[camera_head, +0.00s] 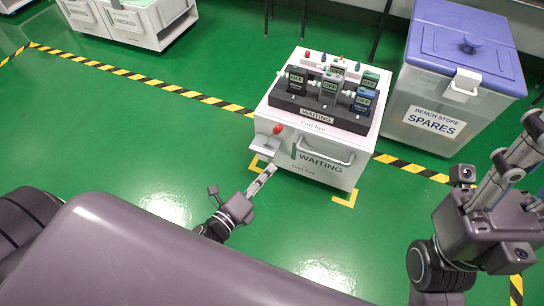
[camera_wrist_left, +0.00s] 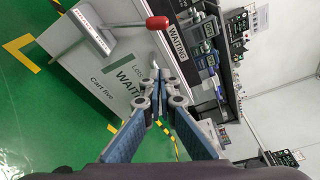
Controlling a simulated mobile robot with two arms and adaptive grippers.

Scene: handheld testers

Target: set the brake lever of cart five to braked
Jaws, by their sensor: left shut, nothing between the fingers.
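Cart five (camera_head: 318,165) is a white cart labelled "Cart five" and "WAITING", standing on the green floor. Its brake lever has a red knob (camera_head: 278,129) at the cart's front left corner, above a pale bracket (camera_head: 263,147). In the left wrist view the red knob (camera_wrist_left: 158,22) ends a thin rod from the grey bracket (camera_wrist_left: 92,32). I cannot read the lever's setting. My left gripper (camera_head: 270,171) is shut and empty, just in front of and below the lever; its closed fingertips (camera_wrist_left: 158,76) appear apart from the knob. My right gripper (camera_head: 520,140) is at the right edge, its fingers partly cut off.
Several handheld testers (camera_head: 330,86) stand in a dark rack (camera_head: 315,112) on the cart. A bin (camera_head: 432,121) with a purple lid, labelled "BENCH STORE SPARES", stands to the right. Another white cart (camera_head: 160,32) is at the back left. Floor left of cart five is clear.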

